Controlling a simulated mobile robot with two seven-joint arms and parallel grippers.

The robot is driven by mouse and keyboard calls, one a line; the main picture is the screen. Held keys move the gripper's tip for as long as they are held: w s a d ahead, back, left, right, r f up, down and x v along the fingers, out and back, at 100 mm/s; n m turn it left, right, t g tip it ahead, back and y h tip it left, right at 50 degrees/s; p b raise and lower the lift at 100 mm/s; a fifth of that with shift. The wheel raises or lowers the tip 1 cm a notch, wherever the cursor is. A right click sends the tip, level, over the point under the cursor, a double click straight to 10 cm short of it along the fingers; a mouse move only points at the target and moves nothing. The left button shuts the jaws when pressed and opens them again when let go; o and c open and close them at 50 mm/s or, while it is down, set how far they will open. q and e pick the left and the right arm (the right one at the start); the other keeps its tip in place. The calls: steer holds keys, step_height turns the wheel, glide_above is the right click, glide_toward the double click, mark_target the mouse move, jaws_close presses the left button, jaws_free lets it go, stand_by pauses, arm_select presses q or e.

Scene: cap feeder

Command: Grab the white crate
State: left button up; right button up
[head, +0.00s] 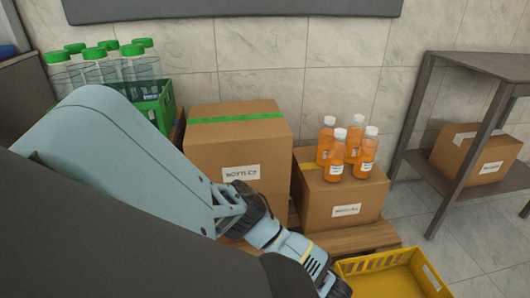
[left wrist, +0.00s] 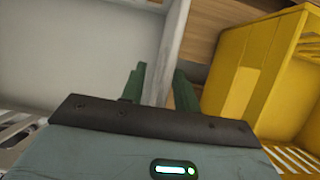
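In the left wrist view, a pale grey-white crate (left wrist: 75,50) fills the upper left, with its wall edge (left wrist: 172,45) running up the picture. My left gripper (left wrist: 160,88) has its two dark green fingers apart, one on each side of that wall edge. It looks open; I cannot tell whether either finger touches the wall. In the head view, my left arm reaches down to the bottom centre and its gripper end (head: 335,289) is partly cut off by the frame. The white crate does not show in the head view. My right gripper is not in view.
A yellow crate (head: 350,268) lies close to my left gripper; it also shows in the left wrist view (left wrist: 235,65). Cardboard boxes (head: 240,150), orange bottles (head: 337,170) and a green crate (head: 165,105) of green-capped bottles stand behind. A dark shelf (head: 455,185) stands right.

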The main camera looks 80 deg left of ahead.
arm_select(q)
jaws_close()
steer(key=shift+a, duration=0.1)
stand_by(1.4)
